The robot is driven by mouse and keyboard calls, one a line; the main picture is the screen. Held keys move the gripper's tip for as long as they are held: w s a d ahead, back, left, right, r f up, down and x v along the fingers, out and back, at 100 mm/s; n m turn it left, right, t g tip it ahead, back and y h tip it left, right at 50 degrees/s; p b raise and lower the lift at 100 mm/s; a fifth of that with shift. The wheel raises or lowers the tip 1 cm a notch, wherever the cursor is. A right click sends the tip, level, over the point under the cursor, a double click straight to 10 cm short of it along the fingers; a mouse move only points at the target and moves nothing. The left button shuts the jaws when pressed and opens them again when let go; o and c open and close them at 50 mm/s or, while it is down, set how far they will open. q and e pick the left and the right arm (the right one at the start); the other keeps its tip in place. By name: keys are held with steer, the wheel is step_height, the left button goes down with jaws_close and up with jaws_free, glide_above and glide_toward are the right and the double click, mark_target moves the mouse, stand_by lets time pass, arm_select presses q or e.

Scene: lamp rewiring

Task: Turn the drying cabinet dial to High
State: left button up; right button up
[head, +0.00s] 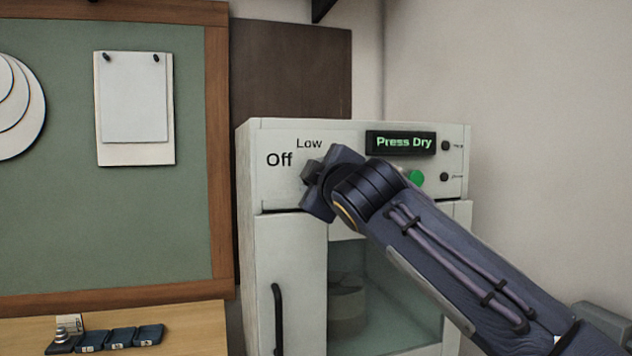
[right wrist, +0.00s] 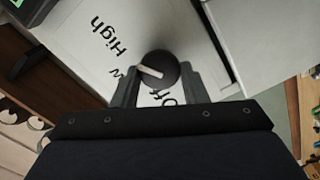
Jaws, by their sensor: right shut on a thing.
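The drying cabinet (head: 286,236) is a pale box with a control panel across its top. Its dial (right wrist: 165,63) is a dark round knob with a white pointer line. In the right wrist view the pointer aims left, roughly between the partly covered Low label (right wrist: 127,76) and the High label (right wrist: 108,39). The Off label (head: 279,159) is left of the dial in the head view. My right gripper (head: 309,175) is shut on the dial, one finger on each side. The gripper hides the dial and High in the head view. My left gripper is out of view.
The cabinet's glass door has a dark handle (head: 278,318). A green board (head: 120,215) hangs left, above a wooden bench (head: 196,325) with small dark items.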

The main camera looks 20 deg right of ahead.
stand_by(0.4)
steer(key=o, duration=1)
steer(key=shift+c, duration=0.2)
steer(key=s+b, duration=0.2)
steer(key=s, duration=0.5)
steer(key=shift+s+d, duration=0.15)
steer(key=shift+s, duration=0.25)
